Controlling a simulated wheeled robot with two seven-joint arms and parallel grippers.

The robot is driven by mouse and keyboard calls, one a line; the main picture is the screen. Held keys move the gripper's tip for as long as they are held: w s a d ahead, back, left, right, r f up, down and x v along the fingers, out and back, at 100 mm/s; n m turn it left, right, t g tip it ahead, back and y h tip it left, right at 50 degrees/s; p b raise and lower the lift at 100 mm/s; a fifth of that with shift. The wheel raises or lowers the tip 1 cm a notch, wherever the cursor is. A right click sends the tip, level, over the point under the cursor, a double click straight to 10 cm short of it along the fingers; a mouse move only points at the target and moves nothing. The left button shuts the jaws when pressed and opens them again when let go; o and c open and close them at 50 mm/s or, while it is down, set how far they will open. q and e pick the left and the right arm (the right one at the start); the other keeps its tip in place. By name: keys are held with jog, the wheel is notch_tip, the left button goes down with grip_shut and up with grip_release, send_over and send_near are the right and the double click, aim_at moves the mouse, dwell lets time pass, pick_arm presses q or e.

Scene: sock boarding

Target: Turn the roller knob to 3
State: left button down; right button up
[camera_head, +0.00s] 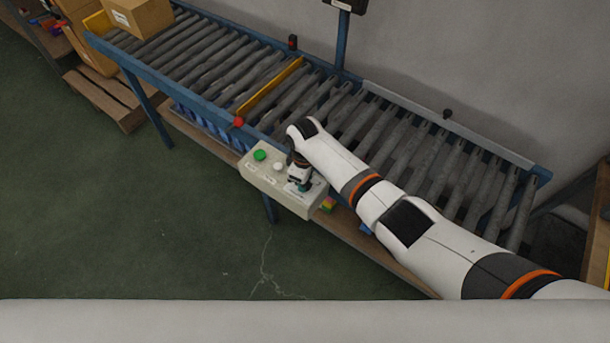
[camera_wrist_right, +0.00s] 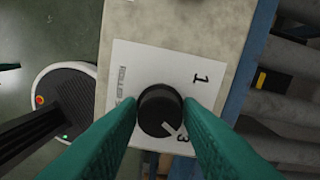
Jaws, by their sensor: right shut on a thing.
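The black roller knob (camera_wrist_right: 160,110) sits on a white label (camera_wrist_right: 130,75) on the control box (camera_wrist_right: 178,20). The label shows a "1" and, close to the knob's lower right, a "3". The knob's white pointer line points down and right, toward the "3". My right gripper (camera_wrist_right: 161,114) is shut on the knob, one teal finger on each side. In the head view my right gripper (camera_head: 300,186) is over the right end of the control box (camera_head: 258,179) and hides the knob there. My left gripper is not in view.
The box also carries a green button (camera_head: 260,155) and a white button (camera_head: 278,167). It is at the front edge of a roller conveyor (camera_head: 200,57) with a yellow bar (camera_head: 269,87) across it. A cardboard box (camera_head: 140,16) sits at the conveyor's far left. The green floor in front is clear.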

jog(key=shift+r+m+p, duration=0.1)
jog(key=shift+m+p, duration=0.25)
jog(key=shift+m, duration=0.75)
jog(key=o, duration=1)
jog(key=shift+c, duration=0.2)
jog(key=shift+r, duration=0.3)
notch_tip(320, 180, up, 11)
jog(key=shift+r, duration=0.15)
